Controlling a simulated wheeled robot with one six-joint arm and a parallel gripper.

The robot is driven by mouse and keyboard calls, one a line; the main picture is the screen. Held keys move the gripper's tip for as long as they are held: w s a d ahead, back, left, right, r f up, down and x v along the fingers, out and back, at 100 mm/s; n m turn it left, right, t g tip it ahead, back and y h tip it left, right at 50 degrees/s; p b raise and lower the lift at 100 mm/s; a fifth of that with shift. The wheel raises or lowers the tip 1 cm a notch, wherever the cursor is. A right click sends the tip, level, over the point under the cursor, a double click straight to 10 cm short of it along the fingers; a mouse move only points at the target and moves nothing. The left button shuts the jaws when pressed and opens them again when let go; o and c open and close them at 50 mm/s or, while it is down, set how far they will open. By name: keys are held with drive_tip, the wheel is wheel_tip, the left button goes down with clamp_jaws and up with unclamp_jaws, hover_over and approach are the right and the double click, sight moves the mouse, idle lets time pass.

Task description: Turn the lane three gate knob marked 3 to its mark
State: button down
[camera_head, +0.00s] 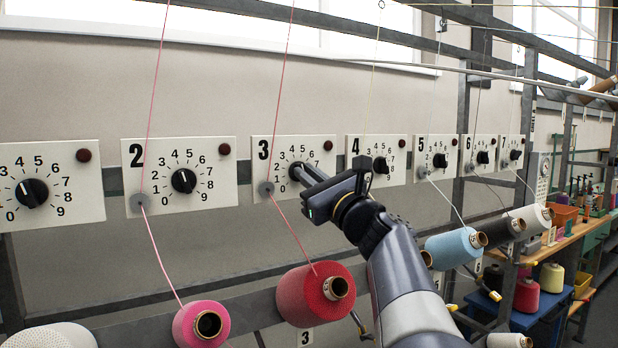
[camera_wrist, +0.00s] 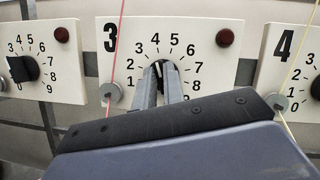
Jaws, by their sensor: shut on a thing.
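The lane three gate panel (camera_head: 319,149) is white, marked 3, with a dial from 0 to 9 and a dark red round button at its upper right. Its black knob (camera_head: 297,171) is at the dial's centre. My gripper (camera_head: 299,171) reaches in from the lower right and is shut on the knob. In the wrist view, both fingers (camera_wrist: 160,82) stand either side of the knob (camera_wrist: 159,69), whose white pointer line points up, near between 4 and 5. The lower part of the knob and the dial's low numbers are partly hidden by the fingers.
Similar panels stand either side, marked 2 (camera_head: 215,150) and 4 (camera_head: 350,178). A red thread (camera_head: 283,90) runs past panel 3 through a grey disc (camera_head: 265,188) left of the knob. Red (camera_head: 300,294) and pink (camera_head: 190,326) cones sit below.

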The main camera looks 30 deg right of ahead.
drive_tip(key=n+g+y, duration=0.1)
drive_tip(key=n, duration=0.3)
drive_tip(key=n+g+y+b, duration=0.1)
drive_tip(key=n+g+y, duration=0.1)
drive_tip(key=n, duration=0.3)
drive_tip(key=n+g+y+b, duration=0.1)
drive_tip(key=n, duration=0.3)
drive_tip(key=shift+d+n, duration=0.1)
drive_tip(key=shift+n, duration=0.3)
drive_tip(key=c, duration=1.5)
unclamp_jaws()
drive_tip(key=b+v, duration=0.2)
drive_tip(key=v, duration=0.8)
drive_tip(key=shift+s+d, duration=0.25)
drive_tip(key=shift+s, duration=0.1)
drive_tip(key=shift+r, duration=0.2)
